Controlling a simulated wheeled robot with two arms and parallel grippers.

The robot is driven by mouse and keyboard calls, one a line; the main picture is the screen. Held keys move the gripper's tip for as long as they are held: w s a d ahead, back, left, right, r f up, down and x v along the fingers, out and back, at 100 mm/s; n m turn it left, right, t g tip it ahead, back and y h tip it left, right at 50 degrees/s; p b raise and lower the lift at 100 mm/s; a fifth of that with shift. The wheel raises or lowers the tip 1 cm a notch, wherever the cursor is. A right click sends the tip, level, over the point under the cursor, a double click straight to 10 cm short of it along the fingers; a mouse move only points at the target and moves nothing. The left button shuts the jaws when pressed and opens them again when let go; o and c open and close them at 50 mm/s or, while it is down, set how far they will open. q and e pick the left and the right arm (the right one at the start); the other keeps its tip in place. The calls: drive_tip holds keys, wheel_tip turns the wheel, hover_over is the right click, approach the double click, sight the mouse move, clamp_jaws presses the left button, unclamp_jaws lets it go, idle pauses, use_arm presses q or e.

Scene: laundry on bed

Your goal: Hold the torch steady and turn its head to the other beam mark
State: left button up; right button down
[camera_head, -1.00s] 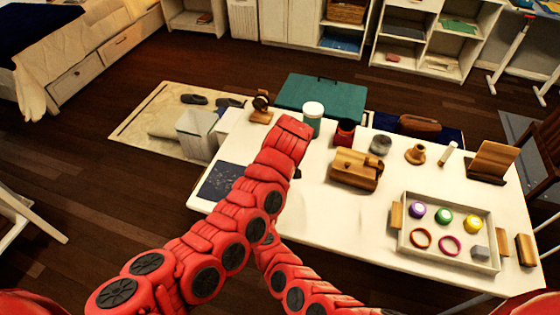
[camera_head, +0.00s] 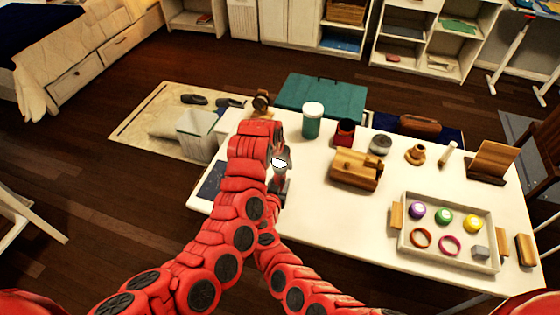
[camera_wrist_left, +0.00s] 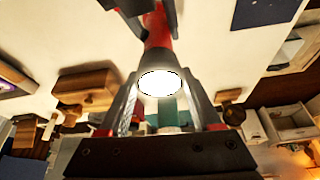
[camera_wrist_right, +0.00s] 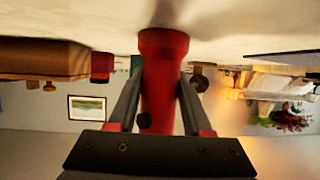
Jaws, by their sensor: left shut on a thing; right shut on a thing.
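The torch has a red body (camera_wrist_right: 165,60) and a grey head with a brightly glowing lens (camera_wrist_left: 160,83). The lens also shows in the head view (camera_head: 281,162), above the table's left part. My left gripper (camera_wrist_left: 158,72) is shut around the torch's head, with a finger on each side. My right gripper (camera_wrist_right: 160,80) is shut on the red body; its dark fingers show at the top of the left wrist view. In the head view my left arm hides much of the torch and the right gripper. I cannot make out any beam marks.
The white table (camera_head: 310,225) holds a wooden block-like object (camera_head: 356,170), a green jar (camera_head: 312,121) and a red-and-black jar (camera_head: 343,133). A tray (camera_head: 408,240) of small coloured items is at the right. A dark mat (camera_head: 210,180) lies at the left, partly hidden.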

use_arm(q)
drive_tip(key=m, duration=0.2)
drive_tip(key=m+g+h, duration=0.1)
drive_tip(key=m, duration=0.2)
drive_tip(key=shift+w+a+h, duration=0.1)
drive_tip(key=shift+h, duration=0.2)
drive_tip(key=shift+m+g+h, duration=0.3)
drive_tip(key=shift+m+g, duration=0.2)
drive_tip(key=shift+m, duration=0.9)
drive_tip(key=o, duration=1.4)
drive_tip(key=v, duration=1.2)
